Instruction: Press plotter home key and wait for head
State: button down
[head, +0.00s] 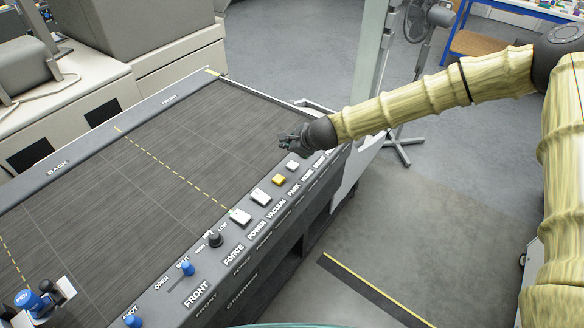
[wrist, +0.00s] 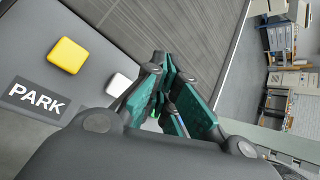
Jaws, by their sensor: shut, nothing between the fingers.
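The plotter (head: 170,150) has a row of keys along its front panel. A small white key (head: 292,165) sits beside the label that seems to read HOME; the wrist view also shows it (wrist: 118,84), left of my fingers. The yellow PARK key (head: 278,179) is next to it and is large in the wrist view (wrist: 68,55). My gripper (head: 288,138) is shut and empty, above the panel just beyond the white key. Its fingers hide most of a green patch (wrist: 150,124). A blue pen holder (head: 30,300), perhaps the head, is at the bed's lower left.
Two white keys, POWER (head: 240,216) and VACUUM (head: 260,196), a black FORCE knob (head: 214,239) and a blue lever (head: 185,268) line the panel. The dark bed is mostly clear. A fan (head: 425,25) stands behind my arm.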

aim_at(290, 166)
jog(key=shift+f, duration=0.65)
jog(key=shift+s+d+f+b, duration=0.1)
jog(key=shift+s+f+b, duration=0.4)
jog(key=shift+b, duration=0.45)
jog(key=shift+s+f, duration=0.15)
jog(key=shift+s, duration=0.15)
jog(key=shift+s+d+b, duration=0.1)
jog(key=shift+s+b, duration=0.35)
jog(key=shift+s, duration=0.05)
jog(key=shift+w+f, duration=0.65)
jog(key=shift+w, duration=0.3)
jog(key=shift+s+r, duration=0.4)
jog(key=shift+s, duration=0.1)
jog(key=shift+w+f, duration=0.3)
jog(key=shift+w, duration=0.05)
jog(key=shift+s+r, duration=0.2)
